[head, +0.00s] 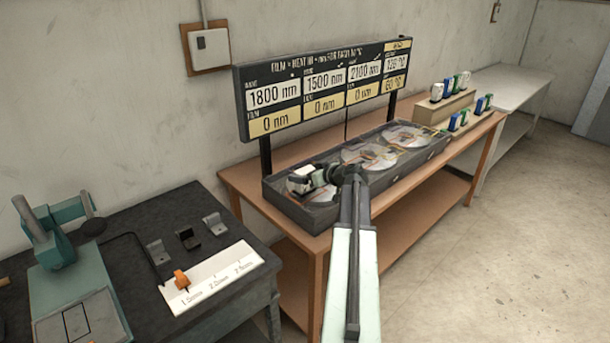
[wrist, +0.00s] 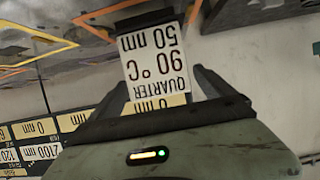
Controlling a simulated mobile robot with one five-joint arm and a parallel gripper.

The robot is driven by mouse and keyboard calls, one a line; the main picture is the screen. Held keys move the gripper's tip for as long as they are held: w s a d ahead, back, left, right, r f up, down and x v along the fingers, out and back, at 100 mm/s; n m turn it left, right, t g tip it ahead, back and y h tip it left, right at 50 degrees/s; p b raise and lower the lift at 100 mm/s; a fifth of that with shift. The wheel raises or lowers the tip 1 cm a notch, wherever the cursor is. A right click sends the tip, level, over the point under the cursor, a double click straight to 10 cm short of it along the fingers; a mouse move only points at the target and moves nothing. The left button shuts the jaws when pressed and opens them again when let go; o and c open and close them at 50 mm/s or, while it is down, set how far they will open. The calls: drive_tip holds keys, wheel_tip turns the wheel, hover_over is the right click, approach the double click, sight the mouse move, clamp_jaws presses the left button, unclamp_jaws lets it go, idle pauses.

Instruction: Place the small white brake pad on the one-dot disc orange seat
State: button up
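The small white brake pad (wrist: 155,65) has a printed label that appears upside down in the wrist view: quarter, 90 °C, 50 nm. It sits between the two dark fingers of my gripper (wrist: 162,88), which look closed on its sides. In the head view the pad (head: 302,173) is above the left disc (head: 322,196) of the long dark tray; contact with the disc cannot be told. Orange seat outlines (wrist: 40,52) show at the upper left of the wrist view. The disc dots are too small to read.
The dark tray (head: 296,215) also holds a middle disc (head: 378,157) and a right disc (head: 410,133). A sign board (head: 318,88) stands behind it. Several coloured pads stand on a stepped rack (head: 436,108) at right. A dark bench (head: 130,225) stands at left.

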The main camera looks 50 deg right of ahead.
drive_tip(key=shift+r+p, duration=0.3)
drive_tip(key=p+v, duration=0.4)
drive_tip(key=v, duration=0.8)
drive_tip(key=shift+f, duration=0.2)
